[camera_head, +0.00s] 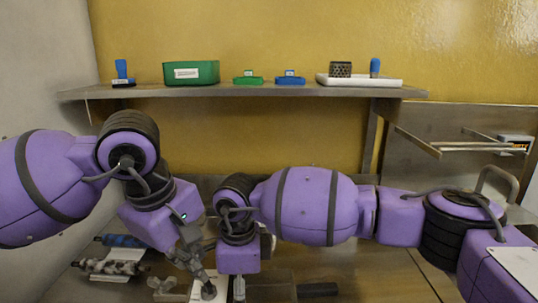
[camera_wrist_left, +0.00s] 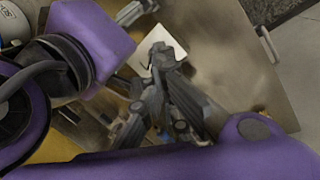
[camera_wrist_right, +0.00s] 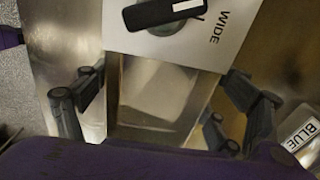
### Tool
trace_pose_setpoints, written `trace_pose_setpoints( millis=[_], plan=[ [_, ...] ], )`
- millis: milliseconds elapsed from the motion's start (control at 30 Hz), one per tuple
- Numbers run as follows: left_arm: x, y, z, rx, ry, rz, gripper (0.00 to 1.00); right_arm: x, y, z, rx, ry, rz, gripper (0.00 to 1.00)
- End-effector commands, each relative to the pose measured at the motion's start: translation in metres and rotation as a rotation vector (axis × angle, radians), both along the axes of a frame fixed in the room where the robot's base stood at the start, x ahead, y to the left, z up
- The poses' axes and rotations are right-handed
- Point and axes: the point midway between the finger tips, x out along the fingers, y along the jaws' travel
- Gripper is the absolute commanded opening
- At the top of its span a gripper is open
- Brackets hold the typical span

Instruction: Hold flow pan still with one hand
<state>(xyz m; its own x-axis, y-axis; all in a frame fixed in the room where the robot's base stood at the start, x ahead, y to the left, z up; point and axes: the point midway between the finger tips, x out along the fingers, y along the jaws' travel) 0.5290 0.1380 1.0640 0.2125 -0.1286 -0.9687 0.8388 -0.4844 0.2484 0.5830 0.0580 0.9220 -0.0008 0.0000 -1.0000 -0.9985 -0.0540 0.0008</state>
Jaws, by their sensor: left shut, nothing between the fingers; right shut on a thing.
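A shiny metal pan (camera_wrist_right: 150,118), which I take for the flow pan, lies between the fingers of my right gripper (camera_wrist_right: 163,85) in the right wrist view. The gripper is shut on it, one finger at each side. In the head view my right gripper (camera_head: 239,288) points down at the bench, and the pan is mostly hidden by my arms. My left gripper (camera_head: 208,292) is shut and empty, just left of the right one, over a white card (camera_head: 196,291). In the left wrist view its closed fingertips (camera_wrist_left: 160,48) overlap the white card.
A card marked WIDE (camera_wrist_right: 215,30) with a black piece lies beyond the pan; a BLUE label (camera_wrist_right: 300,130) is at right. Rollers (camera_head: 110,267) lie at the bench's left. A dark block (camera_head: 318,289) lies at right. The shelf (camera_head: 250,91) holds a green bin (camera_head: 191,73).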

Motion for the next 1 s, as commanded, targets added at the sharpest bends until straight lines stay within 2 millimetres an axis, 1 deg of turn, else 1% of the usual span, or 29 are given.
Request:
trace_pose_setpoints(
  millis=[133, 233, 500, 700, 833, 1000],
  plan=[
    [-0.001, 0.0, -0.002, 0.002, 0.002, 0.001, 0.0, 0.0, 0.0, 0.001, 0.001, -0.001, 0.0, 0.44],
    [-0.001, 0.0, -0.009, 0.003, 0.003, 0.001, 0.0, 0.0, 0.0, 0.001, 0.001, -0.001, -0.001, 0.44],
    [-0.002, 0.0, -0.043, 0.003, 0.004, 0.001, 0.0, 0.001, 0.0, 0.001, 0.001, -0.001, -0.001, 0.44],
    [-0.002, -0.001, -0.062, 0.002, 0.004, 0.001, 0.0, 0.001, 0.0, 0.001, 0.001, -0.002, -0.001, 0.44],
    [-0.002, -0.001, -0.068, 0.001, 0.003, 0.001, 0.0, 0.001, 0.0, 0.001, 0.001, -0.002, -0.001, 0.44],
    [-0.001, -0.001, -0.07, 0.002, 0.001, 0.001, 0.0, 0.001, 0.0, 0.001, 0.001, -0.002, -0.001, 0.44]
  ],
)
